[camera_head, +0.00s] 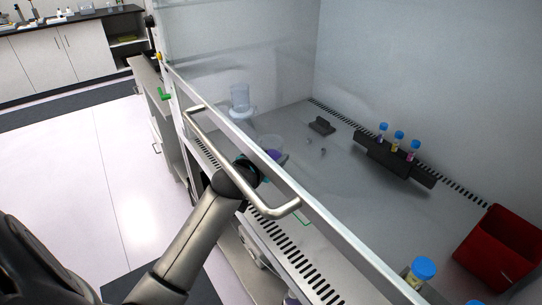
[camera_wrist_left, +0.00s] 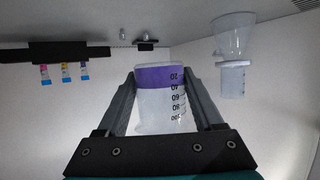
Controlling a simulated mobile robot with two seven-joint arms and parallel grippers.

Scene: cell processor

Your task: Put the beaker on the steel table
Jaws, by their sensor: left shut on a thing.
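The beaker (camera_wrist_left: 158,108) is clear with printed volume marks and holds purple liquid. In the left wrist view, which looks upside down, it sits between the two fingers of my left gripper (camera_wrist_left: 160,84), which is shut on it. In the head view the beaker (camera_head: 271,146) is seen through the clear front pane of the cabinet, with my left gripper (camera_head: 254,166) beside it, partly hidden by the metal handle. The steel table (camera_head: 345,205) is the grey cabinet floor. I cannot tell whether the beaker touches it. My right gripper is not in view.
A clear filter vessel (camera_head: 240,98) stands at the back left. A black rack (camera_head: 396,160) holds blue-capped tubes. A red bin (camera_head: 497,248) is at the right. Blue-capped bottles (camera_head: 422,270) are at the front right. The handle (camera_head: 240,160) and sash cross near my arm. The middle floor is clear.

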